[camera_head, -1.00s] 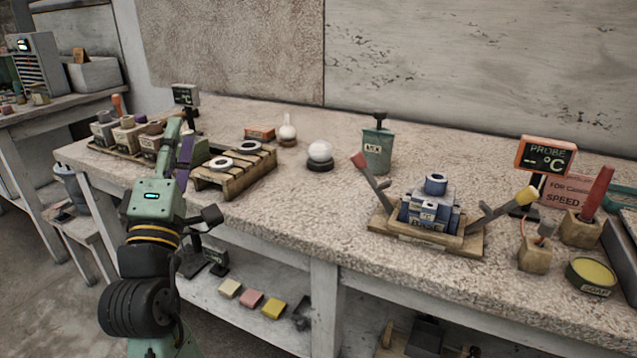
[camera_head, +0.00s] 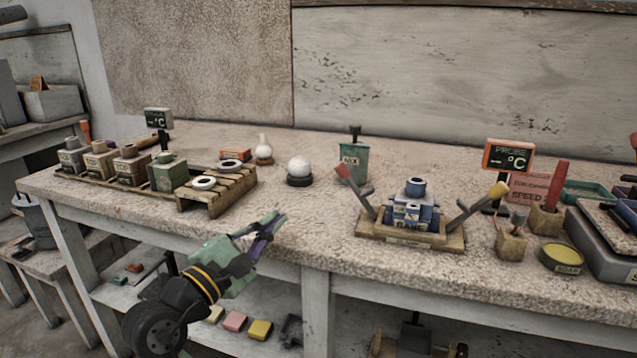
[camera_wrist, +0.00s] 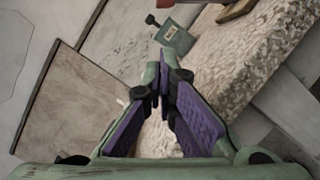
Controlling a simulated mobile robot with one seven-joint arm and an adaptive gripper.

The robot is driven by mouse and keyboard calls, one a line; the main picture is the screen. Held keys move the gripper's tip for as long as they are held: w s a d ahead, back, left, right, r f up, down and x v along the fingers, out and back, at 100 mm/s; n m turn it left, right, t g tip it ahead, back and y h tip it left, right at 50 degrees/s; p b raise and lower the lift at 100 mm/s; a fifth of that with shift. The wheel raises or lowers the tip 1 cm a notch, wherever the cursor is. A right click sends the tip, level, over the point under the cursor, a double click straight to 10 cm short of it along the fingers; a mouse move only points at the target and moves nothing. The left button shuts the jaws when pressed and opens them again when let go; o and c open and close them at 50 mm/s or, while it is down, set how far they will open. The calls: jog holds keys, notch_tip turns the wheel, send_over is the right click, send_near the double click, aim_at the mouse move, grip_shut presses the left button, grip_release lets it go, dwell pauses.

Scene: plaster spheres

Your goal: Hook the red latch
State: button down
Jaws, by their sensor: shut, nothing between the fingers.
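The red latch (camera_head: 343,172) is a lever with a red tip on the left side of a wooden base. It leans up and to the left, away from the blue block (camera_head: 412,213) in the middle of the base. A second lever with a yellow tip (camera_head: 497,190) leans out to the right. My gripper (camera_head: 277,218) is at the front edge of the bench, left of the latch and apart from it. In the wrist view its purple-padded fingers (camera_wrist: 163,88) are closed together with nothing between them. I cannot make out the red latch there.
A green MIX tin (camera_head: 354,163) stands behind the latch. A white sphere (camera_head: 299,167) sits on a dark stand to its left. A wooden pallet (camera_head: 228,192) with white rings is further left.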

jog(key=p+x, duration=0.1)
jog(key=x, duration=0.9)
jog(key=shift+r, duration=0.15)
jog(key=shift+w+d+r+p, duration=0.15)
jog(key=shift+d+r+p, duration=0.2)
jog(key=shift+d, duration=0.2)
jog(key=shift+w+d+r+p, duration=0.1)
jog(key=shift+d+r+p, duration=0.2)
jog(key=shift+d, duration=0.25)
jog(key=shift+w+d+r, duration=0.15)
jog(key=shift+d+r, duration=0.2)
jog(key=shift+d, duration=0.2)
jog(key=shift+r, duration=0.1)
jog(key=shift+d+r+m+p, duration=0.25)
jog(key=shift+m+p, duration=0.15)
jog(key=shift+p, duration=0.15)
jog(key=shift+d+r+m+g+p, duration=0.3)
jog(key=shift+r+m+p, duration=0.1)
jog(key=shift+p, duration=0.15)
